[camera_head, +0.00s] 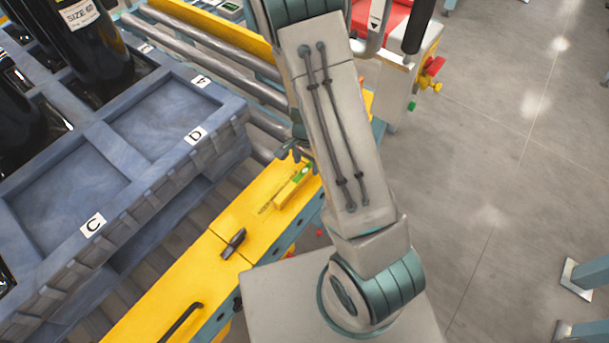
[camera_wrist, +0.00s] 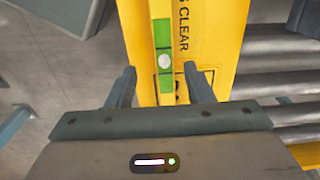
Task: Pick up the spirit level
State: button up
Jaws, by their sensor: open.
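The spirit level (camera_wrist: 163,42) is a slim yellow bar with a green middle and a round pale vial. It lies along the yellow rail (camera_wrist: 228,22) beside printed black lettering. In the head view the spirit level (camera_head: 290,191) lies on the rail, its upper end close to my arm. My gripper (camera_wrist: 161,78) is open in the wrist view, one finger on each side of the level, with nothing held. Whether the fingers are down at the level's height I cannot tell. In the head view my arm hides most of the gripper.
A dark T-shaped tool (camera_head: 234,243) and a bent black rod (camera_head: 181,321) lie farther down the rail. A blue-grey pallet (camera_head: 118,148) with labelled compartments and black cylinders stands left. Metal rollers (camera_head: 205,62) run beyond it. Open floor (camera_head: 500,160) lies right.

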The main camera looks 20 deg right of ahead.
aim_at(305, 170)
jog(key=f, duration=0.1)
jog(key=f+b, duration=0.1)
jog(key=f, duration=0.3)
jog(key=shift+w+a+f+b, duration=0.15)
jog(key=shift+w+b, duration=0.1)
jog(key=shift+b, duration=0.1)
grip_shut()
jog(key=shift+r, duration=0.2)
